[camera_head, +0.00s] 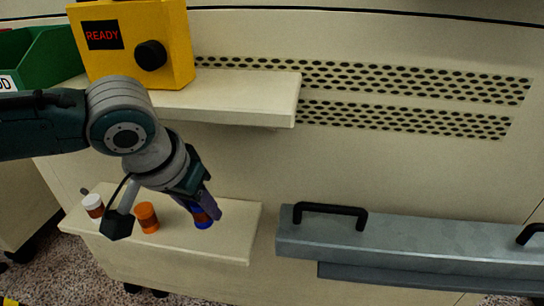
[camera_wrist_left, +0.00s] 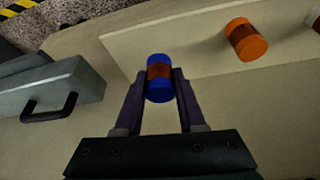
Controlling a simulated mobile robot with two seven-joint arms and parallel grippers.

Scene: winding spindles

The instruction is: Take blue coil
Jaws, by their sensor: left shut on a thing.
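The blue coil (camera_wrist_left: 159,78) has a copper-brown band around its middle. In the left wrist view it sits between the two fingers of my left gripper (camera_wrist_left: 159,88), which is shut on it. In the head view the blue coil (camera_head: 202,219) shows at the tips of my left gripper (camera_head: 205,208), by the lower shelf, partly hidden by the fingers. I cannot tell whether it still touches the shelf. My right gripper is in neither view.
An orange coil (camera_head: 147,217) and a white coil (camera_head: 93,206) stand on the lower shelf (camera_head: 238,232), left of the blue one. A grey drawer (camera_head: 400,240) with black handles is at the right. An upper shelf (camera_head: 240,97) holds a yellow box (camera_head: 130,45) reading READY.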

